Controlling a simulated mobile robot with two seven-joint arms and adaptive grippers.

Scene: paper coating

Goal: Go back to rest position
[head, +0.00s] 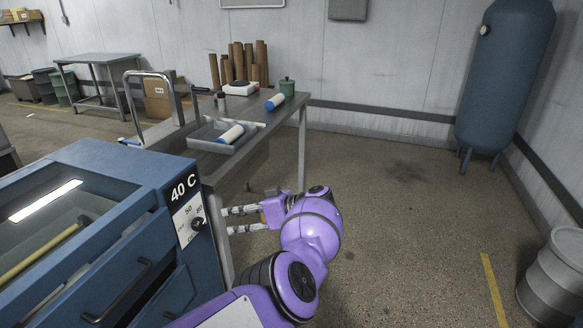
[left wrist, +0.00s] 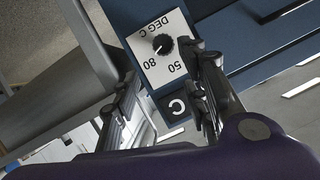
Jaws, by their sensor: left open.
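My left gripper (head: 228,220) is open and empty in the head view, in front of the blue machine's right-hand corner. Its two fingers point left towards the control panel (head: 189,222) with its black dial (head: 198,223), and a gap seems to show between fingers and dial. In the left wrist view the spread fingers (left wrist: 155,85) frame the white panel, marked DEG C, 50 and 80, with the black dial (left wrist: 163,44) between and beyond them. A label above the panel reads 40 C (head: 184,187). My right gripper is in neither view.
The blue machine (head: 110,165) with a glass top stands at left. A metal table (head: 262,115) behind it holds a tray (head: 208,147) with a roller, another roller (head: 275,102) and a green canister (head: 287,87). Open floor (head: 400,220) lies right, with a grey drum (head: 555,280) and blue tank (head: 505,75).

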